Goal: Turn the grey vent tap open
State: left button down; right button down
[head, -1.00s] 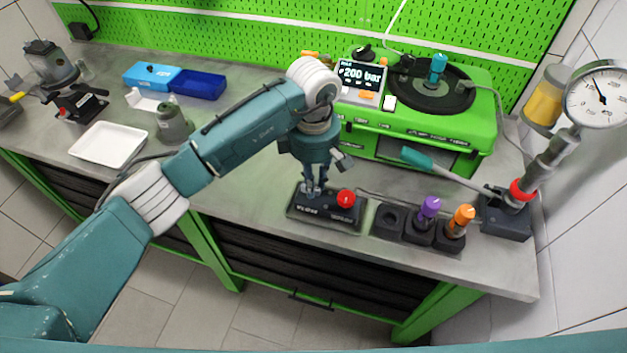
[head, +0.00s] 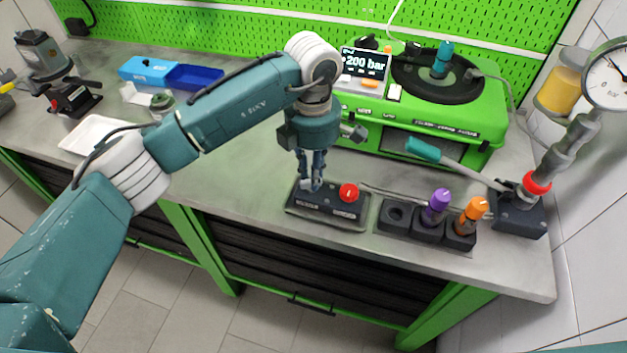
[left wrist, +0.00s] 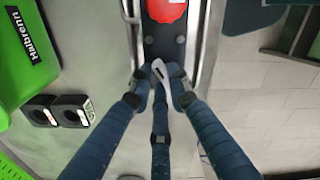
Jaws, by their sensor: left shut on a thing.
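The grey vent tap is a small pale grey lever on a black valve block (head: 330,211), at the block's left end. In the left wrist view the tap (left wrist: 159,71) shows between the fingertips, slanted a little. A red knob (head: 348,192) sits on the same block, right of the tap; it also shows at the top of the left wrist view (left wrist: 167,9). My left gripper (head: 312,186) points down and is shut on the tap. Its fingers partly hide the tap in the head view. My right gripper is not in view.
Right of the block stands a black rack (head: 411,222) with a purple-topped (head: 437,203) and an orange-topped (head: 473,210) piece. A teal-handled pump lever (head: 424,150) reaches over the bench. The green test unit (head: 425,130) stands behind. The bench's front edge is close.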

pick_arm(q)
jog(key=n+b, duration=0.2)
jog(key=n, duration=0.1)
jog(key=n+b, duration=0.2)
jog(key=n, duration=0.1)
jog(key=shift+w+a+f+n+b, duration=0.1)
jog(key=shift+w+a+n+b, duration=0.1)
jog(key=shift+n+b, duration=0.15)
jog(key=n+b, duration=0.2)
jog(key=n, duration=0.1)
jog(key=shift+s+a+n, duration=0.1)
jog(key=shift+n, duration=0.25)
jog(key=shift+n+b, duration=0.6)
jog(key=shift+n, duration=0.2)
jog(key=shift+r, duration=0.2)
jog(key=c, duration=1.6)
grip_release()
jog(key=shift+c, duration=0.2)
